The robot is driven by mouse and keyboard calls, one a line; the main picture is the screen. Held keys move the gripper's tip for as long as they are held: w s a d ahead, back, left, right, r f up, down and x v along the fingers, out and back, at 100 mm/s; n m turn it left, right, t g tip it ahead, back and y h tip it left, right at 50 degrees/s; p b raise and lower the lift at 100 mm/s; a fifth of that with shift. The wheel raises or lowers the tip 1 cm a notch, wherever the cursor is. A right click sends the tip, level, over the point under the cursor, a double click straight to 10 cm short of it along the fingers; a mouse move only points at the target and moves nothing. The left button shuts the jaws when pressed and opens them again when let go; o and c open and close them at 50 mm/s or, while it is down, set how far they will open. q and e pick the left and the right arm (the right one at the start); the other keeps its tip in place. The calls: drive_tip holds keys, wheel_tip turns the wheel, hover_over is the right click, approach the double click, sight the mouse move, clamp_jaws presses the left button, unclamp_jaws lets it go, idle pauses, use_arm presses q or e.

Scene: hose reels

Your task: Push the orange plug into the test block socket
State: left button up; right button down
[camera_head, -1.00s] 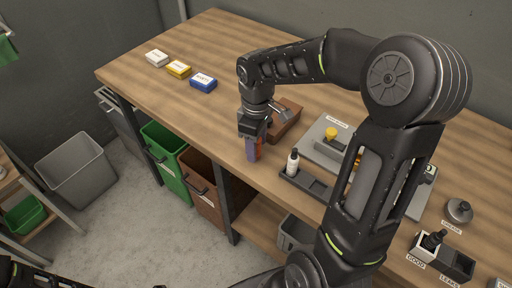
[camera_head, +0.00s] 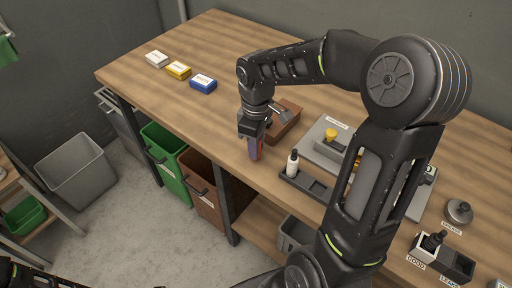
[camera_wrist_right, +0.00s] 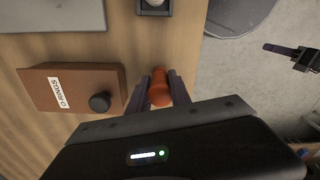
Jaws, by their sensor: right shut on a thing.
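The orange plug (camera_wrist_right: 159,88) sits between the two purple-grey fingers of my right gripper (camera_wrist_right: 160,92) in the right wrist view. The gripper is shut on it. In the head view my right gripper (camera_head: 255,150) points down near the bench's front edge, left of the grey test plate (camera_head: 321,131), and its fingers mostly hide the plug. The plate carries a raised grey block with a yellow knob (camera_head: 331,134). My right arm covers part of the plate, and I cannot make out the socket. A dark gripper, apparently my left one (camera_wrist_right: 290,53), shows small over the floor in the right wrist view.
A brown O-rings box (camera_head: 284,121) with a black knob is just behind the right gripper. Small labelled boxes (camera_head: 203,83) lie far left. The bench between them is clear.

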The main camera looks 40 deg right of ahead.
wheel_tip(320, 180, up, 10)
drive_tip(key=shift+b, duration=0.45)
use_arm(q)
drive_tip(key=shift+f, duration=0.4)
